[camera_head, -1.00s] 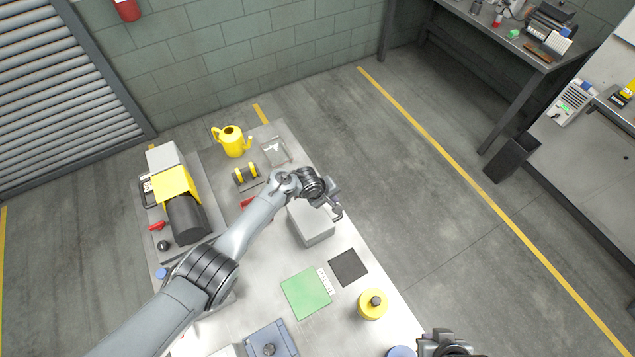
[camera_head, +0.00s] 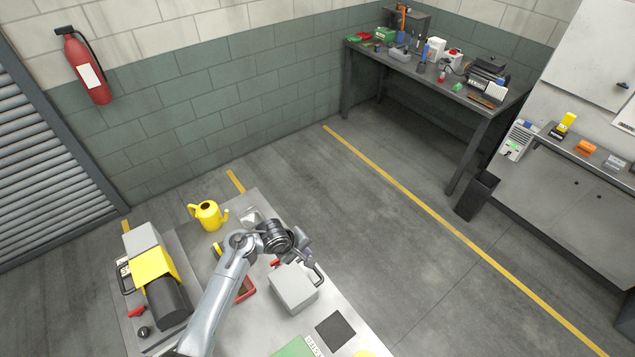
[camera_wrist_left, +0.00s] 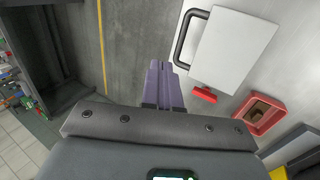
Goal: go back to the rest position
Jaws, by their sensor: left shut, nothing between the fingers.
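My left gripper (camera_head: 307,254) is above the work table, over the far right side of the grey box (camera_head: 294,292) in the head view. In the left wrist view its two purple fingers (camera_wrist_left: 157,68) are together with nothing between them. The box, with a black handle and a red latch, shows in that view (camera_wrist_left: 236,48) right of the fingers; they look apart from it. My right gripper is not in view.
The table (camera_head: 255,335) also carries a vacuum pump (camera_head: 162,285), a yellow can (camera_head: 208,215), a red bin (camera_head: 245,289), a dark pad (camera_head: 335,331) and a green mat (camera_head: 293,347). Open floor lies right of the table. A workbench (camera_head: 430,75) stands at the back.

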